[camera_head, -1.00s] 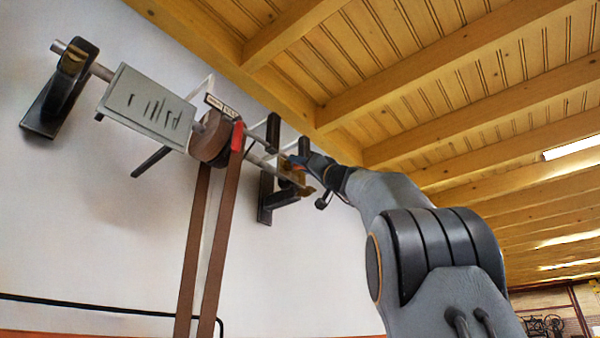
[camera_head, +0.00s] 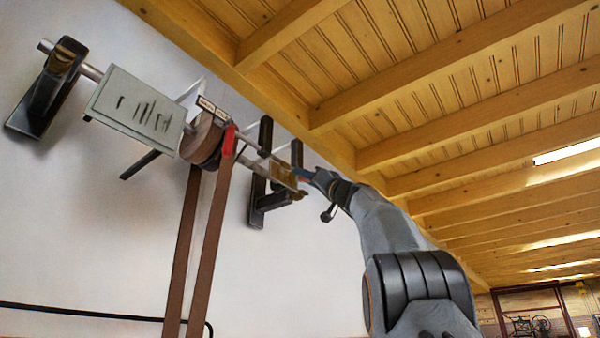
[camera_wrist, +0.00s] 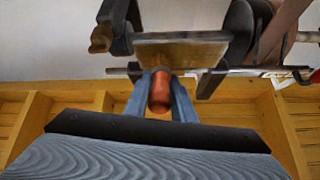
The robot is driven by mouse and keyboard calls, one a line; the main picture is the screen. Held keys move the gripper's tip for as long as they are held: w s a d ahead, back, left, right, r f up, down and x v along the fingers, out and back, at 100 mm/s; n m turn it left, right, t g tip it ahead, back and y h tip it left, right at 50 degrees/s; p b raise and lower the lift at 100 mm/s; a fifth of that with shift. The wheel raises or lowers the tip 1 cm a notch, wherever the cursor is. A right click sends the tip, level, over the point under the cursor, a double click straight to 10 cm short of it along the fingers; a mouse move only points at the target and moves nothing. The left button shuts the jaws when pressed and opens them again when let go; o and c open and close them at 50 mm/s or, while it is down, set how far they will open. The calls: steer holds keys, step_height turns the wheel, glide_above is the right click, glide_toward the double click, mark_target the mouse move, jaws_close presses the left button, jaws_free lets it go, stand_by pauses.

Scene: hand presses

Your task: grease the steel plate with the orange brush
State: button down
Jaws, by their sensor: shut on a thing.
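My gripper (camera_wrist: 159,82) is shut on a short orange cylinder, the visible part of the orange brush (camera_wrist: 160,92). Its bristles cannot be made out. In the head view my gripper (camera_head: 309,176) is at the right end of a shaft assembly, close to a small gold-brown piece (camera_head: 284,177). A grey flat panel (camera_head: 130,108) with dark slots hangs further left. Which one is the steel plate is unclear.
A brown pulley (camera_head: 203,140) with a long belt (camera_head: 212,245) hangs beside a red lever (camera_head: 229,141). Black brackets (camera_head: 40,98) hold the shaft at the white wall. Wooden ceiling beams (camera_head: 450,140) run above. Space below the shaft at right looks free.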

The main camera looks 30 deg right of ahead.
steer(key=shift+w+d, duration=0.15)
steer(key=shift+d, duration=0.35)
steer(key=shift+a, duration=0.1)
steer(key=s+a+b, duration=0.2)
steer(key=a+b, duration=0.3)
steer(key=a, duration=0.1)
steer(key=shift+s+a+b, duration=0.3)
steer(key=shift+a+b, duration=0.05)
steer(key=shift+a, duration=0.05)
stand_by(0.3)
steer(key=s+d+b, duration=0.2)
steer(key=s, duration=0.3)
steer(key=shift+s+b, duration=0.3)
steer(key=shift+s, duration=0.05)
steer(key=shift+s, duration=0.15)
